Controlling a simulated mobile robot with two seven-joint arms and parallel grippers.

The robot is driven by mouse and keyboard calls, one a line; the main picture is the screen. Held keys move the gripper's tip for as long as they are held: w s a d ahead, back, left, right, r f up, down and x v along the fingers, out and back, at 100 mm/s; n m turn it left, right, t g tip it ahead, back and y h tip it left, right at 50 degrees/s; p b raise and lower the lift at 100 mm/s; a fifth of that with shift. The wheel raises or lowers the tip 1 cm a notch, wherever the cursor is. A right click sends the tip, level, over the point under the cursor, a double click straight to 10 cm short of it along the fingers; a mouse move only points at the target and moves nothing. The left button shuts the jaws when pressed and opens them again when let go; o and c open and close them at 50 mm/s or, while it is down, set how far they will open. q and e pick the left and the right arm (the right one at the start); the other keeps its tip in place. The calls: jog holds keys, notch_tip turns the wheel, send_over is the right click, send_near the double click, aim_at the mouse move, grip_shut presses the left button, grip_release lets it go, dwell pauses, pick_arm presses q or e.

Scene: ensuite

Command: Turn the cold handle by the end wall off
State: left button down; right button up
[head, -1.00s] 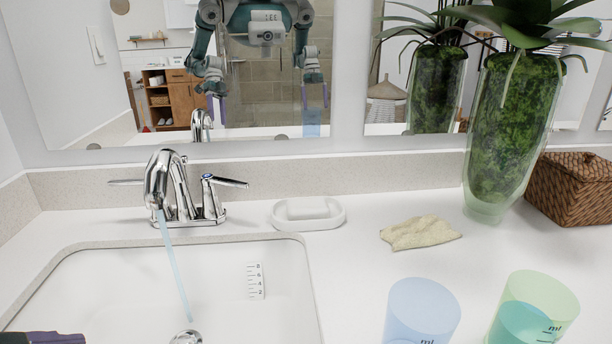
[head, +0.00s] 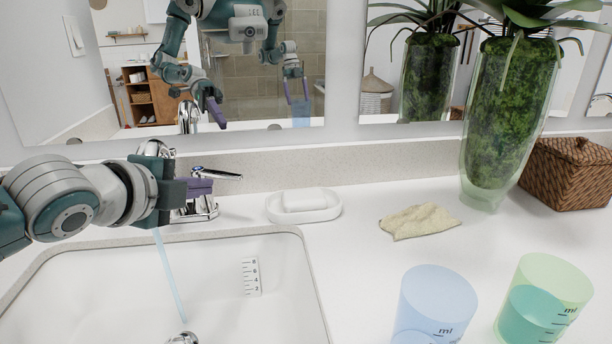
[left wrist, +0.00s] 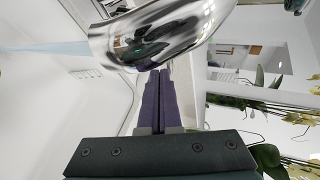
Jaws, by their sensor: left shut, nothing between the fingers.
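The chrome faucet (head: 158,150) stands behind the sink, and a stream of water (head: 170,275) runs from its spout. The blue-marked cold handle (head: 217,174) points right and slightly toward the back. My left gripper (head: 210,185) is shut and empty, its purple fingers beside and just below that handle; I cannot tell whether they touch. My left arm hides the faucet's other handle and much of its body. In the left wrist view the shut fingers (left wrist: 160,78) point toward the chrome spout (left wrist: 155,30). My right gripper shows only as a mirror reflection.
A white soap dish (head: 304,206) lies right of the faucet. A beige cloth (head: 419,221), a blue cup (head: 433,305), a green cup (head: 545,300), a tall plant vase (head: 505,120) and a wicker basket (head: 570,172) stand farther right. The mirror (head: 260,90) is close behind.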

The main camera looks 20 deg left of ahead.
aim_at(233, 175)
pick_arm(q)
jog(key=shift+w+a+f+b, duration=0.1)
jog(key=shift+w+f+b, duration=0.1)
jog(key=shift+w, duration=0.9)
jog(key=shift+w+a+f+b, duration=0.1)
jog(key=shift+w+f+b, duration=0.1)
jog(key=shift+w, duration=0.85)
jog(key=shift+w+d+n+y, duration=0.15)
jog(key=shift+w+n+y, duration=0.05)
jog(key=shift+n+y, duration=0.2)
jog(key=shift+w+n+y, duration=0.2)
jog(key=shift+n+y, duration=0.1)
jog(key=shift+w+d+n+g+y+b, duration=0.2)
jog(key=shift+w+n+y, duration=0.1)
jog(key=shift+n+y, duration=0.15)
jog(key=shift+w+d+n+g+y+b, duration=0.1)
jog(key=shift+w+n+g+y, duration=0.1)
jog(key=shift+w+n+y, duration=0.2)
jog(key=shift+w, duration=0.75)
